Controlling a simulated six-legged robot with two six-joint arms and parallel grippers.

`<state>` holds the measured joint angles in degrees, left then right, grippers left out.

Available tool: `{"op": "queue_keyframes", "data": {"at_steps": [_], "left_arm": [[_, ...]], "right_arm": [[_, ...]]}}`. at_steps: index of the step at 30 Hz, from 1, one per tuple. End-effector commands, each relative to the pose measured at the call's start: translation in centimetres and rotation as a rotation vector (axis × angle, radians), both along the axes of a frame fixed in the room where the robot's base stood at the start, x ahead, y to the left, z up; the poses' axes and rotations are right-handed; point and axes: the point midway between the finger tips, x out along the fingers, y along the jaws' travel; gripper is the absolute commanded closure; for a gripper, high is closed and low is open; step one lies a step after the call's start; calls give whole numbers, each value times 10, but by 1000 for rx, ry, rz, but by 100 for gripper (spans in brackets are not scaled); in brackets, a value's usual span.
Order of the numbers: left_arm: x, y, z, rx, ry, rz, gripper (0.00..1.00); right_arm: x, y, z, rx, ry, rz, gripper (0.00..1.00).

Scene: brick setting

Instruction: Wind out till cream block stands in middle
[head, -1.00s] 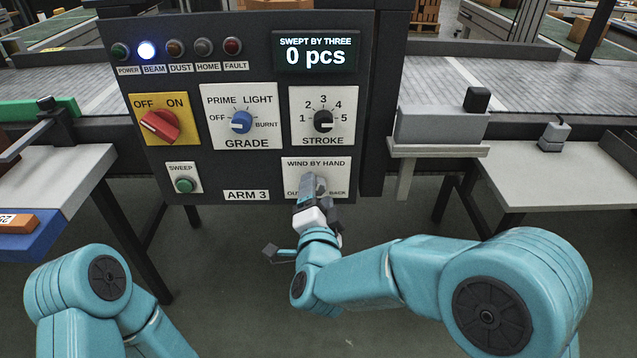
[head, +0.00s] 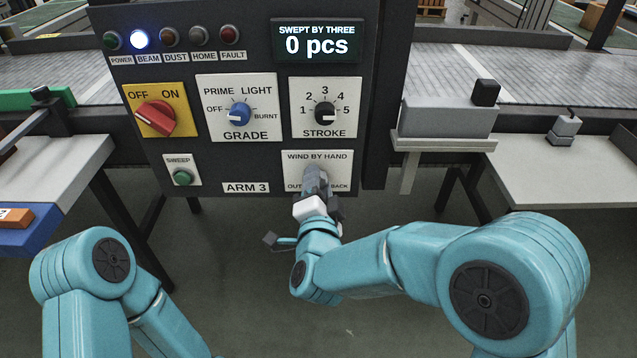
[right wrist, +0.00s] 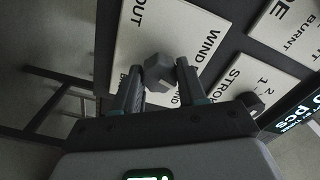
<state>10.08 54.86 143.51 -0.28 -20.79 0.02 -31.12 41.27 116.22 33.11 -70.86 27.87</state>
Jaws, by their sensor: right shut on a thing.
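The WIND BY HAND plate (head: 303,158) is at the lower right of the dark control panel, with OUT at its left and BACK at its right. My right gripper (head: 315,178) is at this plate and hides its middle. In the right wrist view, the fingers (right wrist: 158,85) are shut on a dark grey winding knob (right wrist: 158,70) that stands on the plate. I cannot make out a cream block in either view. My left gripper is outside the head view; only the left arm's links show.
The panel also carries a red OFF/ON switch (head: 156,118), GRADE dial (head: 239,115), STROKE dial (head: 324,113) and green SWEEP button (head: 182,178). The display (head: 317,40) reads 0 pcs. A grey conveyor (head: 500,77) runs behind. A grey box (head: 446,119) and table (head: 565,175) are right.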

Motion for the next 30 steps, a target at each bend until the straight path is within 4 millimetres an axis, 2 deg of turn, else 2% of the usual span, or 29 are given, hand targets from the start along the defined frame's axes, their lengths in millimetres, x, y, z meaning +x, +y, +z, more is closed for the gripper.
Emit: {"op": "queue_keyframes", "data": {"at_steps": [5, 12, 15, 25, 26, 27, 30], "left_arm": [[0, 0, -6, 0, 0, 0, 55], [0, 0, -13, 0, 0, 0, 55], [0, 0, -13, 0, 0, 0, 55], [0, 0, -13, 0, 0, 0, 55], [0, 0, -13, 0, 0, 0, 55], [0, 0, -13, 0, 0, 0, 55], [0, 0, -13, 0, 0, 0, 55]], "right_arm": [[1, -1, -2, -74, -1, -2, 89], [2, 0, 0, -351, -1, -1, 89], [2, 0, 0, -417, 0, -1, 89], [2, 0, 1, -438, -1, -2, 89], [2, 0, 1, -438, -1, -2, 49], [2, 0, 1, -438, -1, -2, 36], [2, 0, 1, -437, 0, -1, 33]]}}
